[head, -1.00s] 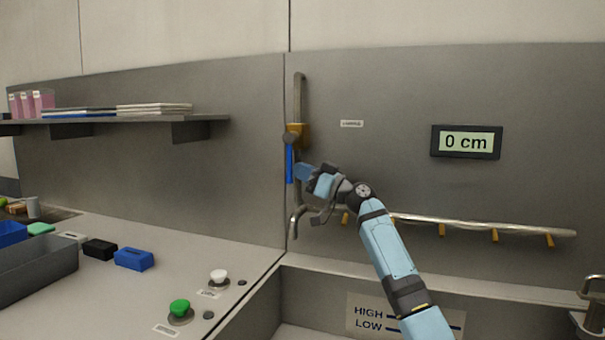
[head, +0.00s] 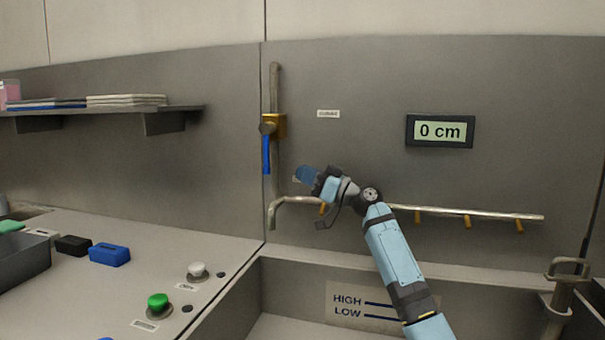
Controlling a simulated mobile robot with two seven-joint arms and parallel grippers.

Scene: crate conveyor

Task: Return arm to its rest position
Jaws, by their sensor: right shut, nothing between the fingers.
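My right arm comes in from the bottom right of the head view. Its gripper (head: 307,176) is shut and empty, in front of the grey back panel (head: 350,80). The gripper is to the right of and a little below the blue valve handle (head: 266,154), apart from it. The handle hangs straight down from a brass valve (head: 274,125) on a vertical pipe (head: 274,90). My left gripper is not in view.
A display (head: 440,131) reads 0 cm. A horizontal pipe (head: 470,212) with several brass nozzles runs behind my right arm. A green button (head: 158,302) and a white button (head: 198,270) are on the left counter, near a blue block (head: 110,254). A shelf (head: 100,109) is above.

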